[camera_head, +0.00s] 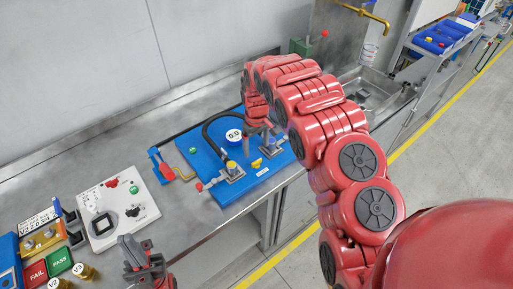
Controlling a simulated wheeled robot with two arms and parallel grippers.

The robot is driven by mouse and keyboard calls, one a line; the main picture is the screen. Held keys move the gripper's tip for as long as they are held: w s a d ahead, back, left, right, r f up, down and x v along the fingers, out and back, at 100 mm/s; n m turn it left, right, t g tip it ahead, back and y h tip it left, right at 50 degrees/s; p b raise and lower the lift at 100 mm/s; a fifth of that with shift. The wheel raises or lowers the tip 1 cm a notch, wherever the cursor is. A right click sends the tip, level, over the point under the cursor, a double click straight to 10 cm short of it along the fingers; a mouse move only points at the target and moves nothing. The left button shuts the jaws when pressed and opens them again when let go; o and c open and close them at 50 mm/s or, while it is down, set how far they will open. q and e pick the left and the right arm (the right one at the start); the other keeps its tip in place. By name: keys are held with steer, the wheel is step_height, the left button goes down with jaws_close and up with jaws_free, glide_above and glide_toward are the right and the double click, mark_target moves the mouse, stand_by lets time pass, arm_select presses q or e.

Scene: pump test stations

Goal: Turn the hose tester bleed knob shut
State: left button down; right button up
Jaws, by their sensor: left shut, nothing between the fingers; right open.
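The hose tester is a blue board (212,170) on the steel bench, with a black hose (211,124) and a round white gauge (234,135) reading 0.0. A small yellow knob (256,162) sits at its front middle. A metal fitting (233,171) with a yellow and blue top stands to its left, with a red tip (200,187) at its side. I cannot tell for certain which of these is the bleed knob. My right gripper (268,134) is open over the board's right part, beside the gauge, and hides some of it. My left gripper (143,266) is shut and empty near the bench's front edge.
A white panel (100,195) with buttons and dials lies left of the board. A blue and red clamp-like tool (161,166) lies between them. FAIL (35,273) and PASS (58,262) blocks are at lower left. A sink (370,88) is behind my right arm.

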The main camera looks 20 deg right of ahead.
step_height(320, 180, up, 10)
steer(key=p, duration=0.7)
steer(key=shift+f, duration=0.2)
